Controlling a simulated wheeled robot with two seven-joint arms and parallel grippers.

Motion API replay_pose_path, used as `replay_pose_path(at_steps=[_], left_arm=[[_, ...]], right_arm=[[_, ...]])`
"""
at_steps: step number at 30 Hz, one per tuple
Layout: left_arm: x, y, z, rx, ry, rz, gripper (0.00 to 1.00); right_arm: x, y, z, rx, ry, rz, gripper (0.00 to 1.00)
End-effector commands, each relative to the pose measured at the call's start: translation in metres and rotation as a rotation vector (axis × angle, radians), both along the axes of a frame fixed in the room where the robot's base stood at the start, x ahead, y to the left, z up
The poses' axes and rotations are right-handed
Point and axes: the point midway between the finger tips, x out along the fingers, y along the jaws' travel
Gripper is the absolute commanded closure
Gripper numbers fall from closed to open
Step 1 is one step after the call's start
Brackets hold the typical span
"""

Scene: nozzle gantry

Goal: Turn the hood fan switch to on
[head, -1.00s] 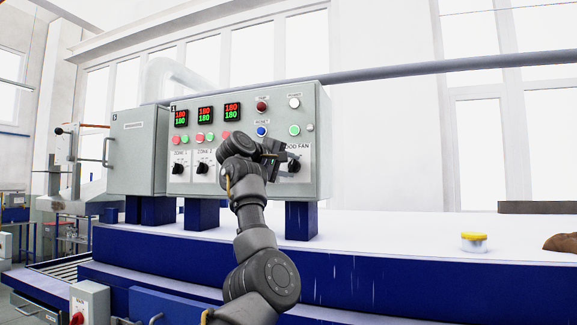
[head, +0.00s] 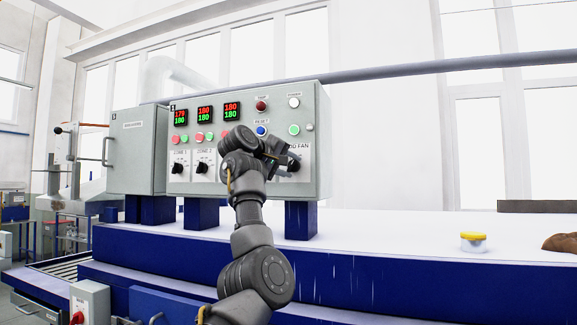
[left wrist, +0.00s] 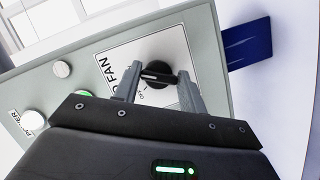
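The hood fan switch is a black rotary knob on a white plate with a partly hidden "FAN" label, at the lower right of the grey control cabinet. It shows in the head view (head: 293,164) and the left wrist view (left wrist: 157,73). In the left wrist view, "OFF" lettering shows near the knob's left end. My left gripper (left wrist: 158,88) is open, its two fingers on either side of the knob; I cannot tell whether they touch it. In the head view the left gripper (head: 277,153) covers part of the plate. My right gripper is not in view.
The grey cabinet (head: 323,140) has red displays, several buttons, and two zone knobs (head: 202,168) left of my arm. It stands on blue legs above a white-topped blue bench (head: 400,225).

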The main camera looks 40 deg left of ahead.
Motion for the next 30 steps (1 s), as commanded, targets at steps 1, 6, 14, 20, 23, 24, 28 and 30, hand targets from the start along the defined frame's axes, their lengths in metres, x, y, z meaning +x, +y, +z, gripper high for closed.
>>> replay_pose_path(at_steps=[1,6,14,20,23,24,28,30], left_arm=[[0.001,0.0,-0.002,0.0,0.003,-0.001,0.52],[0.0,0.0,0.0,-0.001,-0.001,0.001,0.39],[-0.003,0.0,0.0,-0.002,-0.003,0.002,0.39],[-0.032,0.001,0.004,-0.001,-0.008,0.004,0.39],[-0.052,0.001,0.008,0.0,-0.007,0.003,0.39],[-0.06,0.001,0.01,0.0,-0.008,0.004,0.39],[-0.083,0.002,0.014,-0.001,-0.006,0.004,0.39],[-0.092,0.002,0.017,-0.001,-0.004,0.003,0.39]], right_arm=[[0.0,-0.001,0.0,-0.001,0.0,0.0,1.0],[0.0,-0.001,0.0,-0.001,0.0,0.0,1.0],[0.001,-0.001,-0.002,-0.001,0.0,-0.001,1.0],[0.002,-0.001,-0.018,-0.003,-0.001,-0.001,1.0],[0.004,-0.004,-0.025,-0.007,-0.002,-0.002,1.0],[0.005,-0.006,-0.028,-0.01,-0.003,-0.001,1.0],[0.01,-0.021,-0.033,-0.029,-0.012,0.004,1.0],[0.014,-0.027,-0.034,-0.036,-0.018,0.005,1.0]])
